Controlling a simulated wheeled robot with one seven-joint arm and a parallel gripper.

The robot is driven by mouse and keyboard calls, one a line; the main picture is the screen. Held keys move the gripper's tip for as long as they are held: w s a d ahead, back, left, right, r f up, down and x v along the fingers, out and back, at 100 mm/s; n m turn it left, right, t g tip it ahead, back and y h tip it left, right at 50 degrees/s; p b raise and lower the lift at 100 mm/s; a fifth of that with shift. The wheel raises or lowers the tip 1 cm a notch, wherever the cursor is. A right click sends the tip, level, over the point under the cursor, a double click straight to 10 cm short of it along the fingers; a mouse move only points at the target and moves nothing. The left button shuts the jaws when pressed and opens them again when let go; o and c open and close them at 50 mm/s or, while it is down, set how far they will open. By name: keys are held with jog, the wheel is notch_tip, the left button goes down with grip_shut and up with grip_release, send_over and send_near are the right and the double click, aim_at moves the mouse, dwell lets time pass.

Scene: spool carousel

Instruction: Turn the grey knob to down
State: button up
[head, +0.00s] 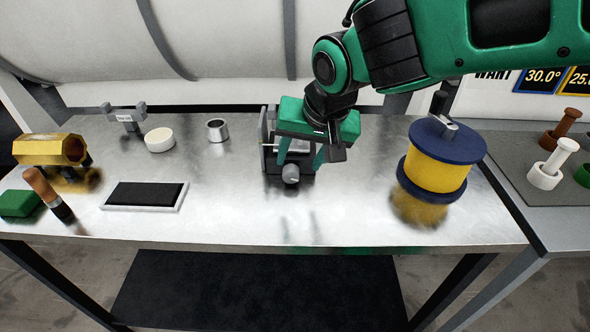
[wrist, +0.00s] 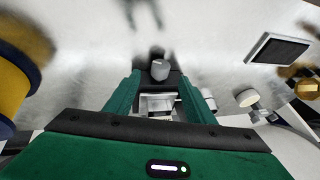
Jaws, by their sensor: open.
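The grey knob (head: 291,173) is a small round knob on the front of a dark fixture (head: 271,160) in the middle of the metal table. It also shows in the wrist view (wrist: 160,69), just beyond my fingertips. Its pointing direction is too small to tell. My gripper (head: 301,160) is green and comes down over the fixture from above. Its two fingers are apart, and the wrist view shows the knob in line with the gap between them (wrist: 158,84). The fingers do not visibly touch the knob. Part of the fixture is hidden behind my gripper.
A yellow spool with blue flanges (head: 436,165) stands to the right. A black pad in a pale tray (head: 146,195), a white disc (head: 159,139), a metal ring (head: 217,130) and a gold hexagonal piece (head: 50,150) are to the left. The table front is clear.

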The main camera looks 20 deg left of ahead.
aim_at(292, 173)
jog(key=x, duration=0.7)
jog(key=shift+a+f, duration=0.1)
jog(key=shift+f, duration=0.2)
jog(key=c, duration=1.1)
jog(key=shift+o, duration=0.2)
